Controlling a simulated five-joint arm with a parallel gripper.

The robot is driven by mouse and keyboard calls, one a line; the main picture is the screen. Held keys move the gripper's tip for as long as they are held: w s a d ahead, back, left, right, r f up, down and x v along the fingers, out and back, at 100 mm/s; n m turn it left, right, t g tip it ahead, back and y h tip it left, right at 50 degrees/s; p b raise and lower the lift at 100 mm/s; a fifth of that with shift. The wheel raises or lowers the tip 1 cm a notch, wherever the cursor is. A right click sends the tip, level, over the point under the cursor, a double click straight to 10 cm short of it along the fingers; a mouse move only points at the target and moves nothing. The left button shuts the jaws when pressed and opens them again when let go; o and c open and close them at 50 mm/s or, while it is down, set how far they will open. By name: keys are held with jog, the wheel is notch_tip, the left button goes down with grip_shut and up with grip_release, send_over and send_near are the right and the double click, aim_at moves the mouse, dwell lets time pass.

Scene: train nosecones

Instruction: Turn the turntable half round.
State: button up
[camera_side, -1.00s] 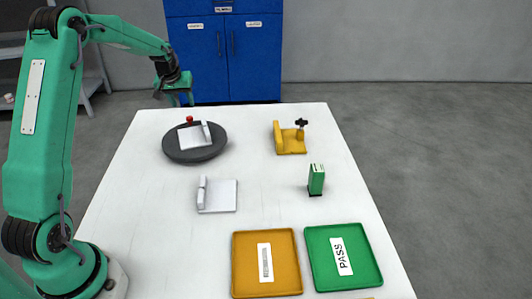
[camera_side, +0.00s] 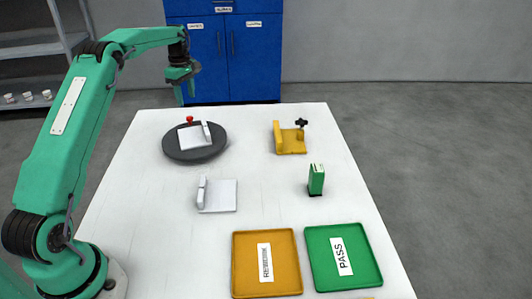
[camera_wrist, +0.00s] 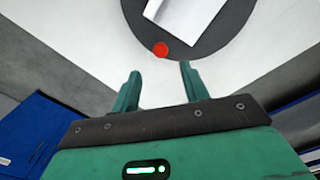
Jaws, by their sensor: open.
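The turntable (camera_side: 180,155) is a dark grey disc at the far left of the white table. It carries a white angled plate (camera_side: 192,136) and a red knob (camera_side: 190,119) at its far edge. In the wrist view the red knob (camera_wrist: 161,50) lies beyond my fingertips, at the rim of the disc (camera_wrist: 215,47). My gripper (camera_side: 184,93) is open and empty, above the table's far edge and apart from the knob. Its two fingers (camera_wrist: 158,82) are spread in the wrist view.
A second white angled plate (camera_side: 221,196) lies mid-table. A yellow fixture (camera_side: 291,144) with a black knob and a green block (camera_side: 316,180) stand to the right. An orange tray (camera_side: 240,270) and a green PASS tray (camera_side: 318,270) are near the front. Blue cabinets (camera_side: 222,70) stand behind.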

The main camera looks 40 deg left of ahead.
aim_at(189, 117)
dwell(0.3)
jog(key=shift+f, duration=3.9)
jog(key=shift+c, duration=0.5)
grip_shut()
